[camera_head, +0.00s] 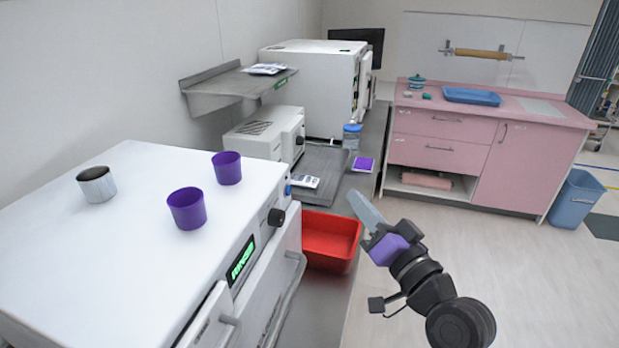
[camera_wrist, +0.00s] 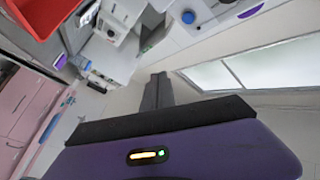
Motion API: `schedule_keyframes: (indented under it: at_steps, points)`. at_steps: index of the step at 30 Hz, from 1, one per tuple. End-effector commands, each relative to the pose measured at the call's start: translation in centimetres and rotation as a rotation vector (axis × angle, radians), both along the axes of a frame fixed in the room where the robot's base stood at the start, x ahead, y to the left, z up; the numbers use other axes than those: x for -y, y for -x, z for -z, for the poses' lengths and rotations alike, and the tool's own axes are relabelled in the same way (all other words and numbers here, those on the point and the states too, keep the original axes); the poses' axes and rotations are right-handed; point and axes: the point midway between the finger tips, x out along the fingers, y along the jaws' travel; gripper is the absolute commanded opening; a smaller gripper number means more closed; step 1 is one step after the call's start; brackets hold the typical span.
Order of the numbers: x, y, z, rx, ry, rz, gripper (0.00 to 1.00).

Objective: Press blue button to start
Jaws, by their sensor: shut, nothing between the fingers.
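The blue button (camera_head: 288,190) is a small round knob-like piece on the front of the white machine (camera_head: 130,240), near its far corner and above a black dial. In the wrist view a blue round button (camera_wrist: 188,17) shows at the top, right of the middle, on a white panel. My gripper (camera_head: 354,197) is shut and empty. In the wrist view the closed fingers (camera_wrist: 157,88) point up the picture, below the button.
A red bin (camera_head: 330,238) stands between the machine and my gripper. Two purple cups (camera_head: 187,210) and a metal cup (camera_head: 97,185) stand on the machine. A green display (camera_head: 242,259) and door handles are on its front. The pink cabinet (camera_head: 480,160) is farther back, with open floor before it.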

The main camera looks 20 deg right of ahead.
Motion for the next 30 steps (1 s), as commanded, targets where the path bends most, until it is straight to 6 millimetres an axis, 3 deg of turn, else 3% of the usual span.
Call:
schedule_keyframes:
  at_steps: [17, 30]
  points:
    - [-1.1, -0.3, 0.4, -0.024, -0.007, -0.025, 0.00]
    - [-5.4, -3.4, 0.2, -0.024, -0.007, -0.025, 0.00]
